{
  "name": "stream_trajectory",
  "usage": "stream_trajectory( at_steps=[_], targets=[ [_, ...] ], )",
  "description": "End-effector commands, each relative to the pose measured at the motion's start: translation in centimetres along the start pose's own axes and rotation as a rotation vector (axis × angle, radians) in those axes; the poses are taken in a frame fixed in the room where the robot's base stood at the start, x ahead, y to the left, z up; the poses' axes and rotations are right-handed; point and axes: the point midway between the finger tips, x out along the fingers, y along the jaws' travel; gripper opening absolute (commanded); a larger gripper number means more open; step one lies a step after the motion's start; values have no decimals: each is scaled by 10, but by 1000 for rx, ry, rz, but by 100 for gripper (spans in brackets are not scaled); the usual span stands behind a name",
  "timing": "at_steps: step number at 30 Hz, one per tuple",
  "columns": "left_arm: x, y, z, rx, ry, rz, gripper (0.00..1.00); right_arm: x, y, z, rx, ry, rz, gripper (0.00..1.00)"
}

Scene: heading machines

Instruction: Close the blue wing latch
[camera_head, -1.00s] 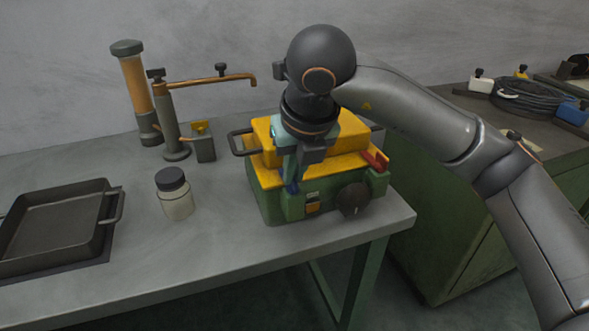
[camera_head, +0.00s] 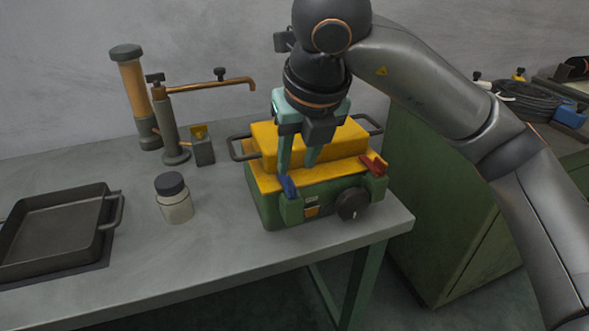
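The blue wing latch (camera_head: 288,187) is on the front left corner of a green machine (camera_head: 325,197) with a yellow top (camera_head: 330,178). The latch tilts, its top leaning left and its lower end at a green bracket. My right gripper (camera_head: 298,171) points down above and just behind the latch, in front of the yellow block. Its two teal fingers stand apart with nothing between them. The left fingertip is close to the top of the latch; whether they touch I cannot tell. My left gripper is out of view.
A red wing latch (camera_head: 374,166) is on the machine's right corner, with a black knob (camera_head: 352,204) below. A capped jar (camera_head: 174,199), a dark tray (camera_head: 52,232) and a pump-like stand (camera_head: 172,130) are to the left. The front of the bench is clear.

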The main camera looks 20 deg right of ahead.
Motion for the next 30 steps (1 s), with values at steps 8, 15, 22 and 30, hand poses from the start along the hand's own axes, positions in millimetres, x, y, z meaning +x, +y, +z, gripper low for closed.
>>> stream_trajectory(
  at_steps=[8,15,22,30],
  targets=[
    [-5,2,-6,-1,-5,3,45,-52,-1,1,3,0,-3,38],
    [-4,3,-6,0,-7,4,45,-66,-1,0,2,4,-4,38],
    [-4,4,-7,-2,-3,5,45,-66,-1,-1,3,5,-3,38],
    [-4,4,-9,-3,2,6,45,-66,-1,0,3,4,-3,38]
  ],
)
